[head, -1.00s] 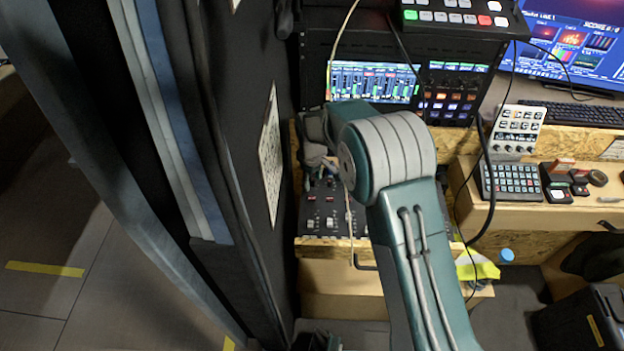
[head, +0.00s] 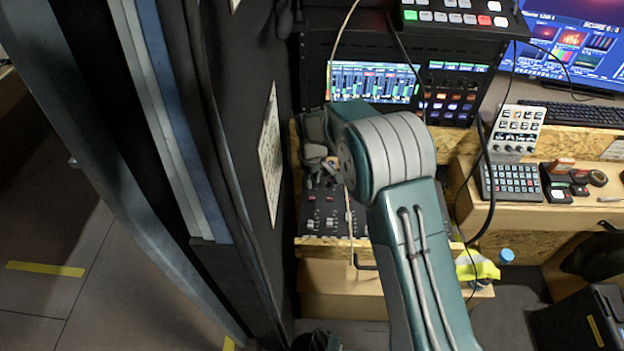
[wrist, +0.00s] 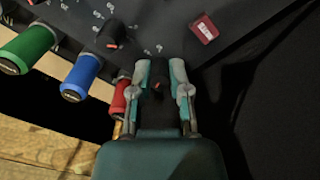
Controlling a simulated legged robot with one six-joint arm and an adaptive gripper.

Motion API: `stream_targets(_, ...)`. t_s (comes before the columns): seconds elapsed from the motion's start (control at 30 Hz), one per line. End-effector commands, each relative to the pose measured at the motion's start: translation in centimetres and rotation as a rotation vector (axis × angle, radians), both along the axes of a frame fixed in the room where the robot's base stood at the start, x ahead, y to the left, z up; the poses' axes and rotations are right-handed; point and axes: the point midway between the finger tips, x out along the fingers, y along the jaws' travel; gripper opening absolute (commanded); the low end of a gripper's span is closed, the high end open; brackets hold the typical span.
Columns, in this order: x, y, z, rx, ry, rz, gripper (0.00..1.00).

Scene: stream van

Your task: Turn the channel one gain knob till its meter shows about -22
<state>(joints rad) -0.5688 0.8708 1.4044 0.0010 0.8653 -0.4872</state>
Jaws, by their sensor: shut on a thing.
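The mixer panel (head: 325,222) with faders and small knobs lies on the wooden bench in the head view. My gripper (head: 326,178) is over its back left part, partly hidden by my arm. In the wrist view my gripper's fingers (wrist: 160,72) stand on either side of a dark knob (wrist: 157,88) with a red mark and are shut on it. Another dark knob (wrist: 113,34) with a red pointer sits to the left, apart from the fingers. The meter screen (head: 372,82) shows several bars behind the panel; its numbers are too small to read.
In the wrist view a green plug (wrist: 28,48), a blue plug (wrist: 81,78) and a red plug (wrist: 119,98) stick out close left of my gripper. A dark wall panel (head: 235,130) stands close on the left in the head view. A cable (head: 338,50) hangs near my arm.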

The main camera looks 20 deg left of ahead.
Motion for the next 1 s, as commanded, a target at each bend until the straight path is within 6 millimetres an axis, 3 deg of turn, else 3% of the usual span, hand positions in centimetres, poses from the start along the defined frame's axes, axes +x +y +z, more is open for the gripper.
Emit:
stream_targets(0.6, 0.00, -0.07, -0.21, -0.002, 0.001, -0.448, 0.00)
stream_targets(1.0, -0.04, -0.06, -0.26, -0.003, 0.001, -0.571, 0.00)
